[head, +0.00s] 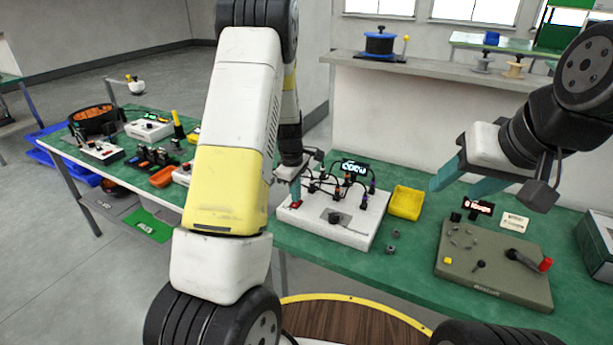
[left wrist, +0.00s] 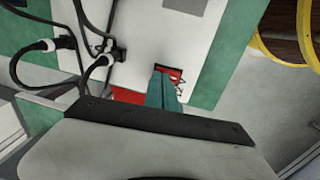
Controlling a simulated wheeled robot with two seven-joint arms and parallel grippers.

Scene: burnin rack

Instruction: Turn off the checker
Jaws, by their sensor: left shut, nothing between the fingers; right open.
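The white checker box (head: 355,236) stands on the green table, with several black cables and a lit display (head: 355,168) showing pale cyan characters. A red switch (head: 297,204) sits at its left front corner; it also shows in the left wrist view (left wrist: 174,72). My left gripper (head: 295,188) is shut and empty, its teal fingertips (left wrist: 163,88) right at the switch and covering part of it. I cannot tell whether they touch it or which way it is set. My right gripper (head: 462,184) is open and empty, raised above the table to the right.
A yellow bin (head: 407,202) is beside the checker's right side. Small grey parts (head: 393,242) lie between the boxes. Other devices and an orange tray (head: 163,177) occupy the left table.

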